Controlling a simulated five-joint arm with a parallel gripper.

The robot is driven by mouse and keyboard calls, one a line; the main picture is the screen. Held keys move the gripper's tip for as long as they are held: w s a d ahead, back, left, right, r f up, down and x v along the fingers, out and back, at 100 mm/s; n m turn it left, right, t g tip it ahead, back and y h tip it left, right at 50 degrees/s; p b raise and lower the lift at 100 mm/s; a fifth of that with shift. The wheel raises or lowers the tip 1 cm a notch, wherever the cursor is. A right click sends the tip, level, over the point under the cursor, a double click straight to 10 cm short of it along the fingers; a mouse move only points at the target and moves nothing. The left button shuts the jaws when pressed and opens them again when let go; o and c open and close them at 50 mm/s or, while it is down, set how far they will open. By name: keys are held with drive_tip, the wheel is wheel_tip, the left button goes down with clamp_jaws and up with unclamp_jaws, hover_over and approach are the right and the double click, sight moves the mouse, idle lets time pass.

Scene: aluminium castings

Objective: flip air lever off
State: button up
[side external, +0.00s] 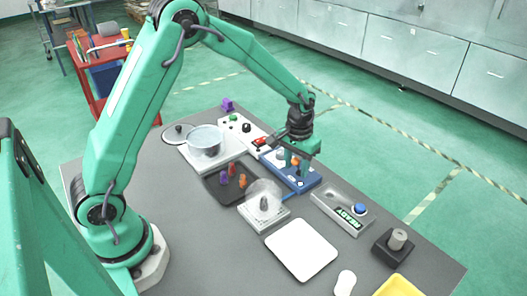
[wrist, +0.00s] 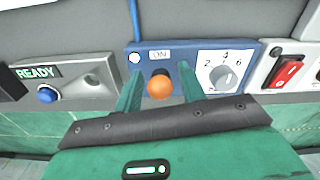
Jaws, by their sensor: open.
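The air lever with an orange ball knob (wrist: 160,87) sits on a blue panel (wrist: 185,48), below an "ON" label in the wrist view. In the side view the blue panel (side external: 311,183) lies under my gripper, and part of the orange knob (side external: 295,161) shows. My gripper (wrist: 158,85) is open, with one green finger on each side of the knob. I cannot tell whether the fingers touch it. In the side view my gripper (side external: 290,165) points down over the panel.
On the blue panel, a white numbered dial (wrist: 222,72) sits beside the lever. A red rocker switch (wrist: 288,73) is to the right, and a READY box with a blue button (wrist: 47,95) to the left. A white plate (side external: 301,249) lies nearer the front.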

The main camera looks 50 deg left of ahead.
clamp_jaws()
drive_tip(key=shift+w+g, duration=0.15)
drive_tip(key=shift+g, duration=0.15)
drive_tip(key=shift+w+d+r+g, duration=0.1)
drive_tip(key=shift+w+r+g, duration=0.05)
drive_tip(key=shift+g, duration=0.25)
unclamp_jaws()
wheel_tip(320, 180, up, 8)
drive_tip(key=shift+w, duration=0.35)
idle(0.4)
